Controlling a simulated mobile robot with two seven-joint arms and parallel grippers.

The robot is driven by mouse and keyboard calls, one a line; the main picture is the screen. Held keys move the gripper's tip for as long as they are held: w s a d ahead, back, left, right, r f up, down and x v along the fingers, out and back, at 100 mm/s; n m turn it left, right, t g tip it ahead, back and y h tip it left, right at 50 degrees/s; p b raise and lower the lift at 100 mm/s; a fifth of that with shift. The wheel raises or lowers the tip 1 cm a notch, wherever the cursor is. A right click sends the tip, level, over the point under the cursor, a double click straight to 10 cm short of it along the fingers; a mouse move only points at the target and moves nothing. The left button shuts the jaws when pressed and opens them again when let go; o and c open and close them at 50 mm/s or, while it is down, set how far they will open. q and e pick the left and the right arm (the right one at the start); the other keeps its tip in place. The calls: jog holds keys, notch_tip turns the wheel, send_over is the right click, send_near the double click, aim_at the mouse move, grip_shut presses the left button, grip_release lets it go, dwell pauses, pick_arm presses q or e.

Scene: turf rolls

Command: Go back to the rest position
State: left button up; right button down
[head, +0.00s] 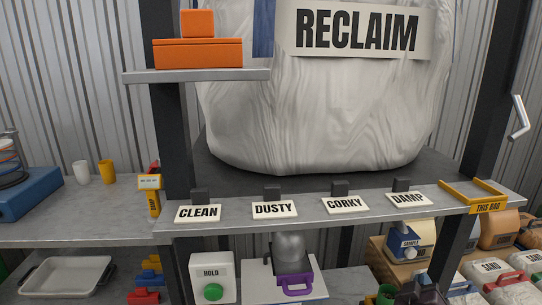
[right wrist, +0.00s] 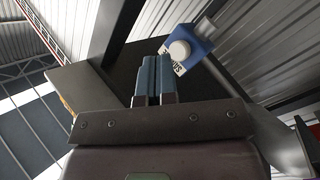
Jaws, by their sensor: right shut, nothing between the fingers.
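My right gripper (head: 420,292) shows only as a dark part at the bottom right of the head view, below the shelf with the labels. In the right wrist view its two blue-grey fingers (right wrist: 157,80) are together with nothing between them. A blue carton with a white cap (right wrist: 190,48) appears beyond the fingertips, apart from them as far as I can tell. My left gripper is not in view.
A blue SAMPLE carton (head: 408,240) and SAND bags (head: 490,268) stand at the right. A HOLD box (head: 211,275) is below the shelf. Dark posts (head: 168,95) flank the bag.

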jog(key=s+a+f+g+y+p, duration=0.1)
jog(key=s+a+f+y, duration=0.2)
jog(key=s, duration=0.6)
jog(key=s+a+f+g+y+p, duration=0.1)
jog(key=s+a+f+y, duration=0.2)
jog(key=s+f, duration=0.4)
jog(key=s+a+f+g+y+p, duration=0.1)
jog(key=s+f+y, duration=0.3)
jog(key=s, duration=0.9)
jog(key=shift+a+f+g, duration=0.4)
jog(key=shift+a+f, duration=0.5)
